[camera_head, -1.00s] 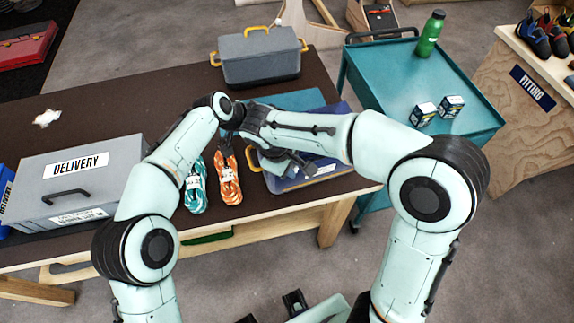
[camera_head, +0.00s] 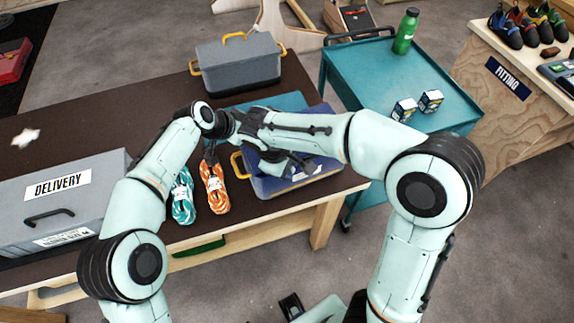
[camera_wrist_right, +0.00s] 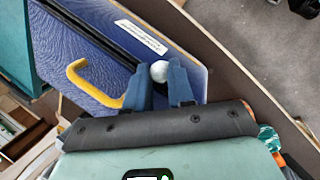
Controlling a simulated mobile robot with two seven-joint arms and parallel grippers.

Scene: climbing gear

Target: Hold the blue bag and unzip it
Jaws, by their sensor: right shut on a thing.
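The blue bag (camera_head: 325,172) lies on the dark table near its front right corner, with a yellow handle (camera_head: 240,165) at its left end. In the right wrist view the bag (camera_wrist_right: 85,62) shows a dark zip strip along its top and a white label. My right gripper (camera_head: 303,163) is over the bag. In its wrist view its fingers (camera_wrist_right: 160,82) close around a small white ball-shaped zip pull (camera_wrist_right: 160,70) beside the strip. My left gripper (camera_head: 226,124) is at the bag's back left; its fingers are mostly hidden behind my right wrist.
Teal and orange rope bundles (camera_head: 214,185) lie left of the bag. A grey delivery box (camera_head: 100,172) stands further left, and a grey case (camera_head: 240,65) stands behind. A teal cart (camera_head: 455,85) with a green bottle (camera_head: 405,32) stands to the right.

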